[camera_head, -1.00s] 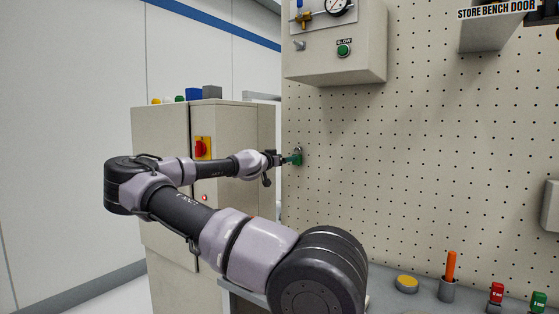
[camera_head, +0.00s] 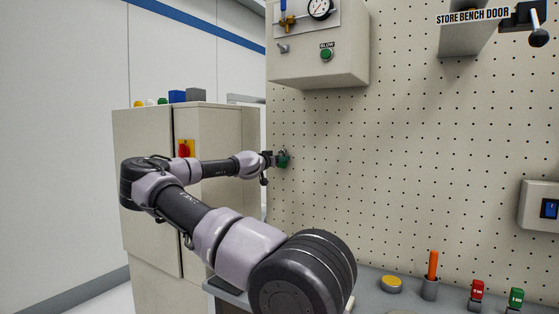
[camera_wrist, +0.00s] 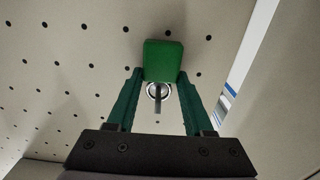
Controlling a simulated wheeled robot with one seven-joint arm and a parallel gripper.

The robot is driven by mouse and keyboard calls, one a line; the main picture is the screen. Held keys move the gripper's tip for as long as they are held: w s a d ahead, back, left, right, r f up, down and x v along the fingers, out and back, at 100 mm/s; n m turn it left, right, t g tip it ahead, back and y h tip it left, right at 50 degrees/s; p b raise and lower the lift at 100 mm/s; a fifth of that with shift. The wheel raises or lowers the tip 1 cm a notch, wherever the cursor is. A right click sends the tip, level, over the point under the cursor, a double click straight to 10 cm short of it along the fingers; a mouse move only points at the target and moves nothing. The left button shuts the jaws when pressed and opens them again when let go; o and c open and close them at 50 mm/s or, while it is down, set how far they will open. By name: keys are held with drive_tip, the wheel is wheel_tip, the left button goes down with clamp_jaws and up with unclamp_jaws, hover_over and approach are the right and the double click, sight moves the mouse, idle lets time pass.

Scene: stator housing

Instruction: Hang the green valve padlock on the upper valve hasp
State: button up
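The green padlock (camera_wrist: 163,60) shows as a green block at the fingertips of my gripper (camera_wrist: 160,82) in the wrist view. Both fingers touch its sides, so my gripper is shut on it. A shiny metal ring with a dark pin (camera_wrist: 157,92) shows just below the block, between the fingers; I cannot tell whether it is the hasp or the shackle. In the head view my gripper (camera_head: 268,159) is at the left part of the pegboard, with the green padlock (camera_head: 284,160) close against the board. Whether the shackle is around a hasp is hidden.
A cream cabinet (camera_head: 222,130) stands left of and behind my arm. A box with a gauge and green button (camera_head: 318,50) hangs above my gripper.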

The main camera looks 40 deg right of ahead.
clamp_jaws()
drive_tip(key=shift+a+r, duration=0.2)
drive_tip(key=shift+r, duration=0.35)
drive_tip(key=shift+s+a, duration=0.1)
drive_tip(key=shift+v, duration=1.55)
drive_tip(key=v, duration=0.6)
drive_tip(key=shift+r, duration=0.25)
drive_tip(key=shift+s+a, duration=0.1)
